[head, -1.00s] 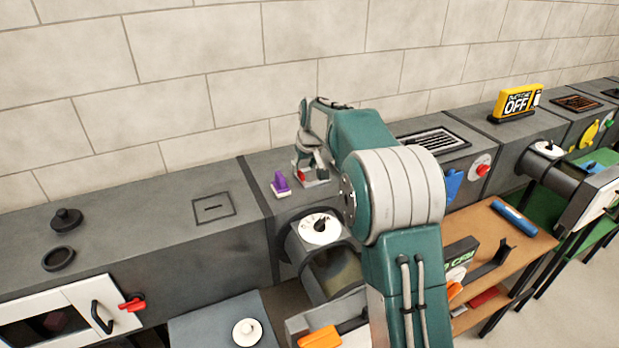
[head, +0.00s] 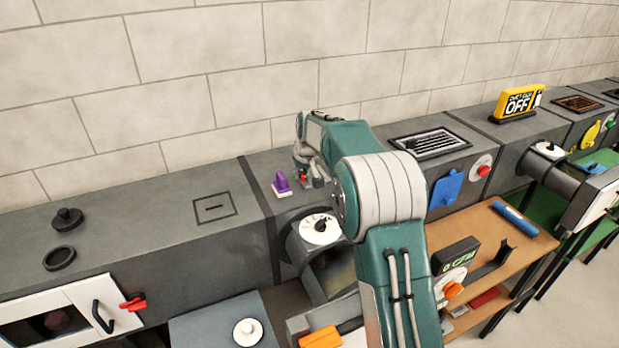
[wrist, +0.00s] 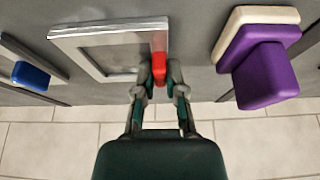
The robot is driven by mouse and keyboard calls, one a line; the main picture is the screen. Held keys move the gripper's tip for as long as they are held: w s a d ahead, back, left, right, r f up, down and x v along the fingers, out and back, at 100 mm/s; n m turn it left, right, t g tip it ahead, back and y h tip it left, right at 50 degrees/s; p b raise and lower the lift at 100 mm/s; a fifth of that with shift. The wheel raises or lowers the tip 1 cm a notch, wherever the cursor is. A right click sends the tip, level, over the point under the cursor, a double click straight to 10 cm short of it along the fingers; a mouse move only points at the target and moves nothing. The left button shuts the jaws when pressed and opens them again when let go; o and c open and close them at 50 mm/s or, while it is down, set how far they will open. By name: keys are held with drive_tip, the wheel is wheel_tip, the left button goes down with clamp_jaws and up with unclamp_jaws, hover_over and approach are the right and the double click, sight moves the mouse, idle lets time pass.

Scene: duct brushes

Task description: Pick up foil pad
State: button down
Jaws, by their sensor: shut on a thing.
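In the wrist view, a square with a shiny silver rim, which looks like the foil pad (wrist: 110,29), lies at the upper left of my gripper (wrist: 159,76). A red tab (wrist: 159,67) at its right edge sits between my two fingertips, which are shut on it. In the head view, my gripper (head: 305,178) is over the grey duct top, just right of the purple block (head: 281,184). A bit of red shows at the fingers there; the silver part is mostly hidden. I cannot tell whether the pad touches the duct.
The purple block with a cream base (wrist: 263,62) stands close right of my fingers in the wrist view. A blue piece (wrist: 31,75) is at far left. A white dial (head: 320,228) is below my gripper. The duct top left of the purple block is mostly clear.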

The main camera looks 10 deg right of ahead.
sight(302, 174)
drive_tip(key=shift+f, duration=0.2)
drive_tip(key=r, duration=0.3)
drive_tip(key=shift+s+r, duration=0.25)
drive_tip(key=shift+r, duration=0.15)
drive_tip(key=s+r, duration=1.3)
drive_tip(key=shift+s+a+r, duration=0.2)
drive_tip(key=shift+s+a, duration=0.05)
drive_tip(key=shift+a, duration=0.05)
